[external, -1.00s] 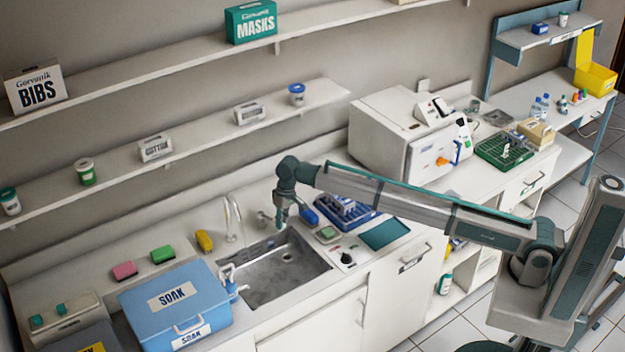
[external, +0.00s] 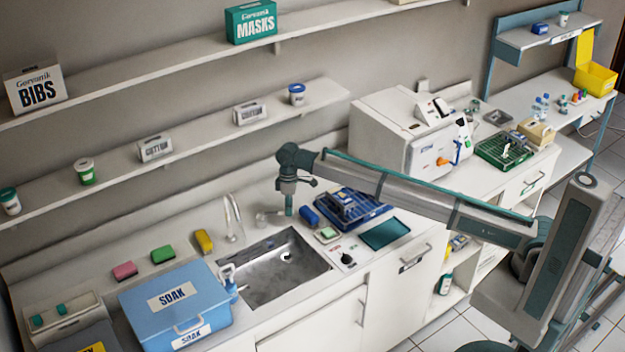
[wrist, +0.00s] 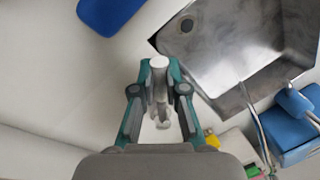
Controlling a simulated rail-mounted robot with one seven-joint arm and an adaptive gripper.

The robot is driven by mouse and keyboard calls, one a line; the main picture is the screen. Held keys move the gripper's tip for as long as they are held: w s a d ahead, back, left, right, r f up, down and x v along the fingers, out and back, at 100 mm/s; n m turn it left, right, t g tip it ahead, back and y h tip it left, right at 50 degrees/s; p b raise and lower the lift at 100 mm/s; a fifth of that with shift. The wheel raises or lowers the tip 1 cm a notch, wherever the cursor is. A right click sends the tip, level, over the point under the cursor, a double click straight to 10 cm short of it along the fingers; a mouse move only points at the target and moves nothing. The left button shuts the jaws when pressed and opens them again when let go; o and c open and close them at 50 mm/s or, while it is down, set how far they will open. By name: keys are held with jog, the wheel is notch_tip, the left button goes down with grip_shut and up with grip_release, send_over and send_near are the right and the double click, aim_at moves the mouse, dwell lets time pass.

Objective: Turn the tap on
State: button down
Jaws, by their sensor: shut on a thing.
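The tap's curved metal spout (external: 234,218) rises behind the sink (external: 243,293); it also shows in the wrist view (wrist: 262,140). The grey tap handle (external: 262,219) stands to the right of the spout. In the wrist view my gripper (wrist: 160,68) has its two teal fingers on either side of the handle (wrist: 159,88) and is shut on it. In the external view my gripper (external: 289,210) points down behind the sink's back right corner. Its fingers hide part of the handle. A pale patch shows around the drain; I cannot tell whether it is running water.
A blue SOAK box (external: 205,295) stands left of the sink.

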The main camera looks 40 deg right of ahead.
jog(key=shift+w, duration=0.15)
dwell(0.3)
jog(key=c, duration=1.2)
grip_release()
jog(key=shift+r, duration=0.1)
notch_tip(320, 180, up, 12)
jog(key=w+d, duration=0.1)
jog(key=shift+w+d+f, duration=0.2)
jog(key=shift+w+d, duration=0.1)
jog(key=shift+d, duration=0.05)
